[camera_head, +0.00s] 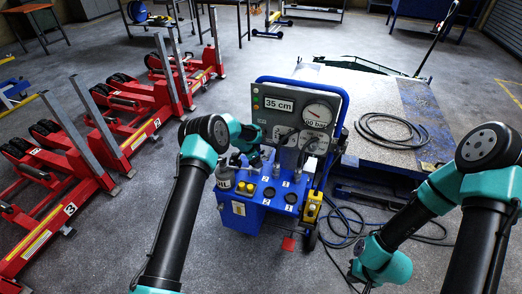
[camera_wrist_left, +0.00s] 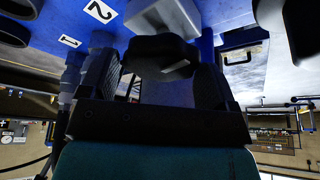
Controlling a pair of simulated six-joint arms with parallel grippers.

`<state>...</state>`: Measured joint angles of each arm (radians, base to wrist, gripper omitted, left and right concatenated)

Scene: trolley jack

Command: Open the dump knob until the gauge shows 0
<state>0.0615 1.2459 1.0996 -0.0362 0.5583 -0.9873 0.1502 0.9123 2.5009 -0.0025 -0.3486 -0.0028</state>
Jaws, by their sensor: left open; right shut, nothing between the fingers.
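The blue pump cart (camera_head: 240,211) stands in the middle of the head view. Its grey panel carries a display (camera_head: 279,104) reading "35 cm" and a round white gauge (camera_head: 318,113); the needle is too small to read. My left gripper (camera_head: 254,160) is at the cart's top, mostly hidden by its own arm. In the left wrist view its open fingers (camera_wrist_left: 158,85) stand on either side of a black knob (camera_wrist_left: 160,55) beside a grey block; contact cannot be told. My right gripper (camera_head: 357,273) is shut and empty, low to the right of the cart.
Red numbered column lifts (camera_head: 102,140) stand at the left. A steel platform (camera_head: 385,110) with a coiled black hose (camera_head: 390,132) lies behind the cart at right. Blue hoses (camera_head: 345,218) run over the floor near my right arm. Free floor lies in front of the cart.

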